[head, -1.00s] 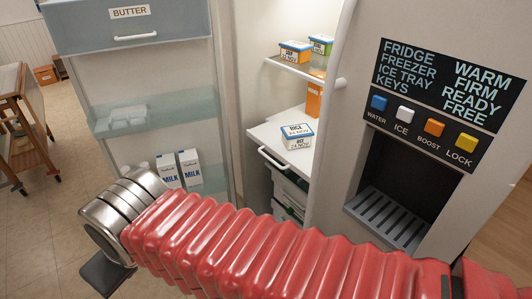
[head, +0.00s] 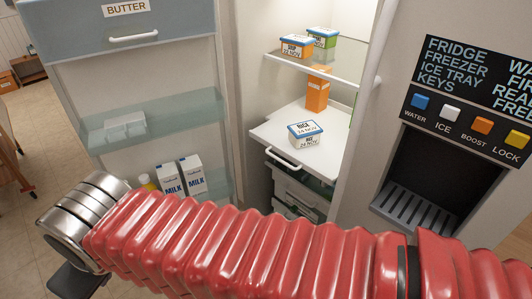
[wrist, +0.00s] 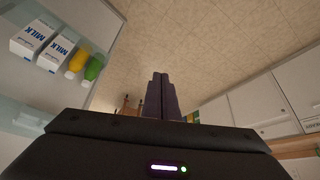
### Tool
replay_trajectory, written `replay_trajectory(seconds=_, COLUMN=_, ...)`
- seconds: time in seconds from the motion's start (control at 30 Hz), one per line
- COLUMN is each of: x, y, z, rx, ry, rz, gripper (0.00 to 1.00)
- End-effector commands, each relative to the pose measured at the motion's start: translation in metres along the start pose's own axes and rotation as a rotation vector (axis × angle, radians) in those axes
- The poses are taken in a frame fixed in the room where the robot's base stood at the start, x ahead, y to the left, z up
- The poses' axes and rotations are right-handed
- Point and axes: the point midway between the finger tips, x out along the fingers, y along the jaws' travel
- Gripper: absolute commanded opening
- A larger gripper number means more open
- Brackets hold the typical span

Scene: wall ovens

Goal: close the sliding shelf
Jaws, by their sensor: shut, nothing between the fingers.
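The sliding shelf (head: 337,147) is a white board inside the open fridge, with a white bar handle (head: 283,160) on its front edge. It sticks out from the compartment. A rice tub (head: 305,134) with a blue-rimmed lid stands on it, and an orange carton (head: 317,92) shows at its back. My gripper shows in the wrist view with its dark fingers (wrist: 162,97) together and nothing between them. The shelf is not recognisable in the wrist view.
The open fridge door at left has a butter compartment (head: 125,22), a glass shelf (head: 150,122) and milk cartons (head: 193,175). A fixed upper shelf (head: 318,69) holds two tubs. Drawers (head: 297,190) sit below the sliding shelf. A dispenser panel (head: 470,105) is at right.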

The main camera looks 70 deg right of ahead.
Motion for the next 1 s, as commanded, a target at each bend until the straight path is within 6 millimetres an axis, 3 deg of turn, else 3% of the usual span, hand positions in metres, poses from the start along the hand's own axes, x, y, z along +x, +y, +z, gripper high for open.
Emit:
replay_trajectory(seconds=0.37, x=0.000, y=0.000, z=0.000, rx=-0.001, ry=0.000, rz=0.001, gripper=0.00)
replay_trajectory(seconds=0.53, x=0.005, y=0.015, z=-0.001, rx=-0.027, ry=-0.024, rz=0.044, gripper=0.00)
replay_trajectory(seconds=0.67, x=0.014, y=0.050, z=-0.001, rx=-0.084, ry=-0.079, rz=0.132, gripper=0.00)
replay_trajectory(seconds=1.0, x=0.034, y=0.181, z=0.012, rx=-0.360, ry=-0.368, rz=0.404, gripper=0.00)
